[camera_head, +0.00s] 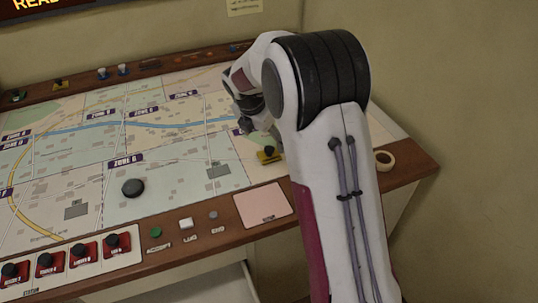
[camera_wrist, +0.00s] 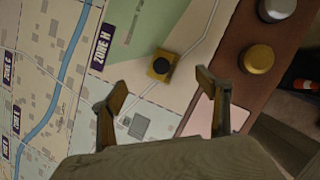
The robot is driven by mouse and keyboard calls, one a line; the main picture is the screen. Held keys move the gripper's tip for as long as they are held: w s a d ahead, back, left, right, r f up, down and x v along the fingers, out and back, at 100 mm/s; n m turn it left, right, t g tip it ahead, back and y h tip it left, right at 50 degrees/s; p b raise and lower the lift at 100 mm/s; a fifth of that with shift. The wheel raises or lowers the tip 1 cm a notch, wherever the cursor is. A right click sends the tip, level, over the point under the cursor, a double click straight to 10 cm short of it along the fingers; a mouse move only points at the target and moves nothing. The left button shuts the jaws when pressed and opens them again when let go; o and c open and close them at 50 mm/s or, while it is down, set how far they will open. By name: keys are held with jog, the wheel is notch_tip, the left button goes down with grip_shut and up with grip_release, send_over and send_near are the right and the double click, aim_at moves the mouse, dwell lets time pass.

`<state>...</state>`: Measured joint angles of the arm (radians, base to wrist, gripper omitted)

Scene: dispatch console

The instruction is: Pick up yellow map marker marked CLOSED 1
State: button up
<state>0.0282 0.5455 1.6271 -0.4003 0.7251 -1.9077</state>
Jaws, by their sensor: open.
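A yellow map marker with a black knob (camera_head: 267,155) sits on the map at its right side, near my arm. In the wrist view the marker (camera_wrist: 161,66) lies upright on a pale area beside a light road line, beyond my fingertips and between their directions. Any lettering on it is not readable. My gripper (camera_wrist: 162,81) is open and empty, with its two fingers apart. In the head view its fingers are mostly hidden by my own arm. Another yellow piece (camera_head: 60,85) stands on the far left of the console's back ledge.
A black puck (camera_head: 133,188) lies on the map. A brass round piece (camera_wrist: 257,58) stands on the wooden border.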

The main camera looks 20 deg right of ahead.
aim_at(269, 149)
jog(key=shift+w+n, duration=0.15)
jog(key=shift+n, duration=1.15)
jog(key=shift+x, duration=1.25)
jog(key=shift+s+x, duration=0.15)
jog(key=shift+x, duration=1.15)
jog(key=shift+s+x, duration=0.15)
jog(key=shift+x, duration=1.15)
jog(key=shift+d, duration=0.15)
jog(key=c, duration=1.5)
